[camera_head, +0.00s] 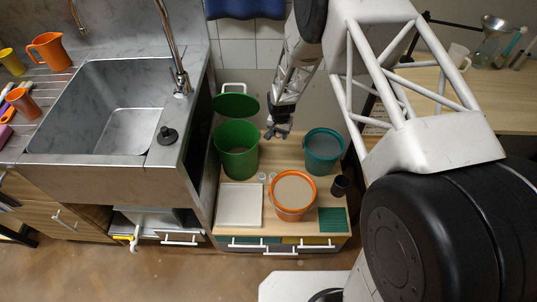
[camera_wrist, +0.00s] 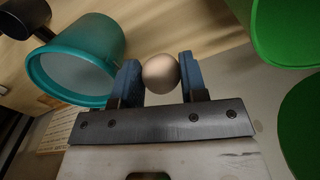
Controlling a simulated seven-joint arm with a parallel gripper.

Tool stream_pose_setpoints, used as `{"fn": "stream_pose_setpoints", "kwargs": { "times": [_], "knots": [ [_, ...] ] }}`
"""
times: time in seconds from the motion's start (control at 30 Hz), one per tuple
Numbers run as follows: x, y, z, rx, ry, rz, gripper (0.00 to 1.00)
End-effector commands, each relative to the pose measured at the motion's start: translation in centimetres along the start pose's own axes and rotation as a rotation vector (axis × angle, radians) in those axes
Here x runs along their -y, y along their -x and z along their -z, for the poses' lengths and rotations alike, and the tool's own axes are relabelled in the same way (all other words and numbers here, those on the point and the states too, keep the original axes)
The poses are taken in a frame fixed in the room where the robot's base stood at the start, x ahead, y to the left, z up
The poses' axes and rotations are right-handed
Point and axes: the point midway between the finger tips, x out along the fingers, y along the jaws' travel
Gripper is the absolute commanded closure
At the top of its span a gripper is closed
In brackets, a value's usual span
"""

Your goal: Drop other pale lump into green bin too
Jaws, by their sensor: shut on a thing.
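My gripper (camera_head: 278,132) is above the wooden counter, between the green bin and the teal bucket. In the wrist view its two blue fingers (camera_wrist: 159,80) are shut on a pale, round lump (camera_wrist: 161,72), one finger on each side. The lump cannot be made out in the head view. The green bin (camera_head: 238,165) stands open to the left of my gripper, with its green lid (camera_head: 236,103) behind it. Part of the bin shows at the upper right of the wrist view (camera_wrist: 285,35). The bin's bottom is too dark to tell what lies inside.
A teal bucket (camera_head: 323,153) stands right of my gripper, an orange bucket (camera_head: 293,208) in front. A black cup (camera_head: 340,186), a green ribbed mat (camera_head: 332,220), a white tray (camera_head: 240,205) and small white pieces (camera_head: 262,177) share the counter. A sink (camera_head: 115,110) is left.

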Motion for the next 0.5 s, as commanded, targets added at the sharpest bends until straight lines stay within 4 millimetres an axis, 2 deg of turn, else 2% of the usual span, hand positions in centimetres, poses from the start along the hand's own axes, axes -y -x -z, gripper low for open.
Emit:
{"fn": "stream_pose_setpoints", "kwargs": {
  "times": [0.03,0.3,0.5],
  "knots": [
    [-0.6,1.1,1.6,-0.003,-0.016,0.002,0.84],
    [-3.9,6.5,8.7,-0.003,-0.088,0.002,0.84],
    [-6.3,9.8,12.4,-0.002,-0.128,0.001,0.84]
  ]
}}
